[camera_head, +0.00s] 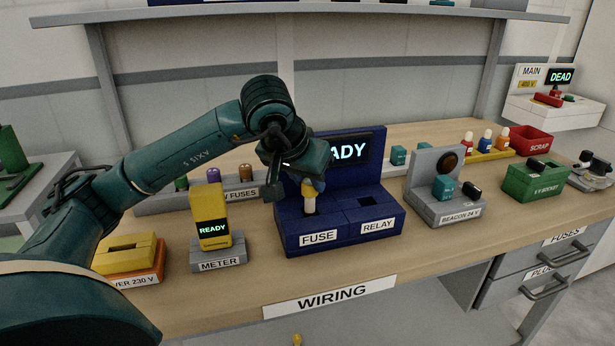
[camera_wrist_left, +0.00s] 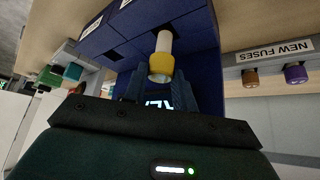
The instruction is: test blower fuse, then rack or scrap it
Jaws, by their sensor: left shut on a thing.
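My left gripper (camera_head: 313,186) is shut on a fuse (camera_head: 309,203) with a pale body and a yellow cap. The fuse stands upright at the FUSE slot of the blue tester (camera_head: 343,236); I cannot tell whether it is fully seated. In the left wrist view the yellow cap (camera_wrist_left: 160,66) lies between the fingertips. The tester's display (camera_head: 349,150) is partly hidden by my gripper and shows "ADY". The yellow blower box (camera_head: 127,253), its label partly cut off, sits at front left. The fuse rack (camera_head: 480,152) and red scrap bin (camera_head: 530,141) are at back right.
A yellow meter (camera_head: 211,217) reading READY stands left of the tester. The new-fuses holder (camera_head: 165,204) is behind my arm. The front bench strip is clear.

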